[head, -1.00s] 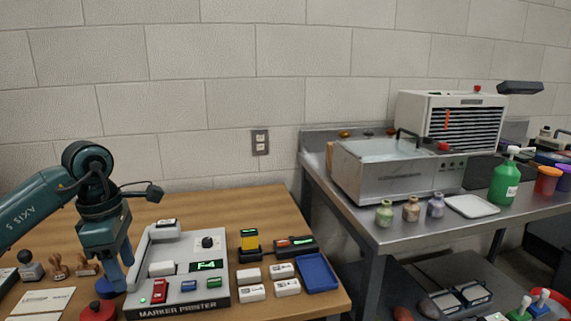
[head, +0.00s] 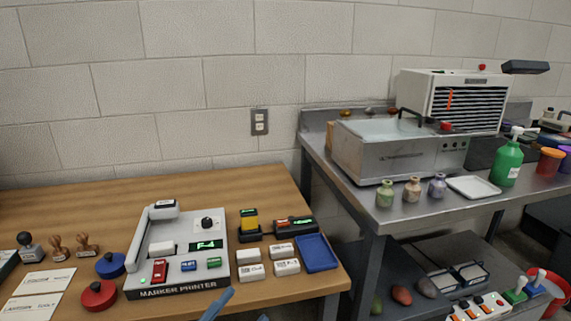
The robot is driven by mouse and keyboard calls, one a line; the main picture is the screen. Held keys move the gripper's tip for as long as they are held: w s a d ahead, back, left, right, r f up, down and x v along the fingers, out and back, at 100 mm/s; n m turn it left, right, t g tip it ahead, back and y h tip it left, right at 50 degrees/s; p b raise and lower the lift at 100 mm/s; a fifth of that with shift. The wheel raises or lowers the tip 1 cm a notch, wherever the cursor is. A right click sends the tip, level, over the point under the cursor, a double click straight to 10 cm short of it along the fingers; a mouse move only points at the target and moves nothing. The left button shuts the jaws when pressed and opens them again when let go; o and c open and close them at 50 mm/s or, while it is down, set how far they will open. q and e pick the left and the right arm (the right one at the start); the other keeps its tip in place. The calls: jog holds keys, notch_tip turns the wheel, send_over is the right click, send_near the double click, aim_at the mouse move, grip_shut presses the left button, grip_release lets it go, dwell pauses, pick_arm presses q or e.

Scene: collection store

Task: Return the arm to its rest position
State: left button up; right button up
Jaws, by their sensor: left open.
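My left gripper (head: 241,306) shows only as two blue fingertips at the bottom edge of the head view, in front of the marker printer and the table's front edge. The fingertips are apart, with nothing seen between them. The rest of my left arm is out of the picture. My right gripper is not in view.
The marker printer (head: 178,252) stands on the wooden table (head: 90,205), with red (head: 99,295) and blue (head: 111,265) round pieces, stamps, small white boxes and a blue tray (head: 316,253) around it. A metal bench (head: 400,214) with a glass-topped tank (head: 398,150) stands to the right.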

pick_arm(q)
jog(key=s+a+f+n+g+y, duration=0.25)
jog(key=s+f+n+y, duration=0.2)
jog(key=f+n, duration=0.25)
jog(key=s+a+f+n+g+y, duration=0.2)
jog(key=s+a+f+n+y, duration=0.25)
jog(key=f+n, duration=0.3)
notch_tip(320, 180, up, 4)
jog(key=m+g+y+p, duration=0.1)
jog(key=g+p, duration=0.1)
jog(key=p, duration=1.2)
jog(key=shift+a+f+g+p, duration=0.1)
jog(key=shift+g+p, duration=0.15)
jog(key=shift+p, duration=0.05)
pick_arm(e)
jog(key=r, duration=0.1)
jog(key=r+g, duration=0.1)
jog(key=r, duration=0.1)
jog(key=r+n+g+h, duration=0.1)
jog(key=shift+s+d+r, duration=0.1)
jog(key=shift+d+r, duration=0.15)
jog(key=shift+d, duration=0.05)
pick_arm(q)
jog(key=shift+f, duration=0.15)
jog(key=shift+c, duration=0.4)
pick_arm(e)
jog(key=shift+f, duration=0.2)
